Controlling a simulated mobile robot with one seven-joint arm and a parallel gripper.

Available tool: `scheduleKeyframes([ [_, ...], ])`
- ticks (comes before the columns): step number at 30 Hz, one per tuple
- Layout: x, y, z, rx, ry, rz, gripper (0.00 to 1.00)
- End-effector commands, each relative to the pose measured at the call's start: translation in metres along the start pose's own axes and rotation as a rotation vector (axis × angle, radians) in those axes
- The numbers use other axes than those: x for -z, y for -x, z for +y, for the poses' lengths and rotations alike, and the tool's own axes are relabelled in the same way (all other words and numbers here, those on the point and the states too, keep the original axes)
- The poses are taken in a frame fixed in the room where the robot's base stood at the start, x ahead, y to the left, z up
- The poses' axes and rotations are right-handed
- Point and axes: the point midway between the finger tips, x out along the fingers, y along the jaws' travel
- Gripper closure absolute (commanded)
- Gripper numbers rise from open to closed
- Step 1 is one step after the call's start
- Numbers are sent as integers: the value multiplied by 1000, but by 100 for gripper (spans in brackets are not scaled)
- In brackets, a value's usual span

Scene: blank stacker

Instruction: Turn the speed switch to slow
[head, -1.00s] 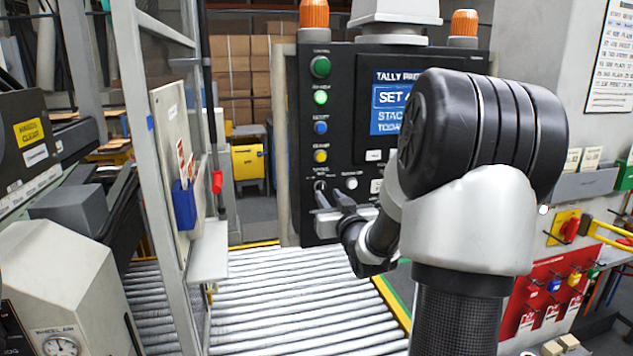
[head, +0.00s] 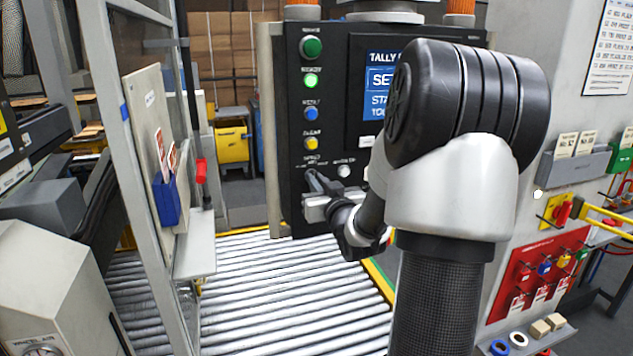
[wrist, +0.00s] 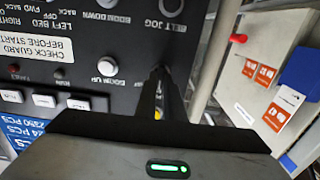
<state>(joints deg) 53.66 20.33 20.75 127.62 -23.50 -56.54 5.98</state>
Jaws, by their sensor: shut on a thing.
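The black control panel (head: 290,205) stands ahead, with a column of round buttons down its left side. The speed switch (head: 309,173) sits below the yellow button, under a small label. My gripper (head: 314,180) reaches it from the right, and its dark fingers are shut on the switch. The fingers hide most of the switch, so I cannot tell which setting it points to. In the wrist view my gripper (wrist: 162,82) shows its fingers close together against the panel (wrist: 130,20), whose labels appear upside down.
A white button (head: 344,171) is just right of the switch. A blue screen (head: 378,90) is higher up, partly behind my arm. A roller conveyor (head: 270,290) runs below the panel. A grey frame with a board (head: 148,110) stands to the left.

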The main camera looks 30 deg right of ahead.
Motion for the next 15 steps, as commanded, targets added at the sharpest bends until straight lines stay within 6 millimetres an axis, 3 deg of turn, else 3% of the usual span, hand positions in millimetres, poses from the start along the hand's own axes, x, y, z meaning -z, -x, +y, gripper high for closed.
scheduleKeyframes([
  [15, -5, 0, -1, 0, 142, 4, 100],
])
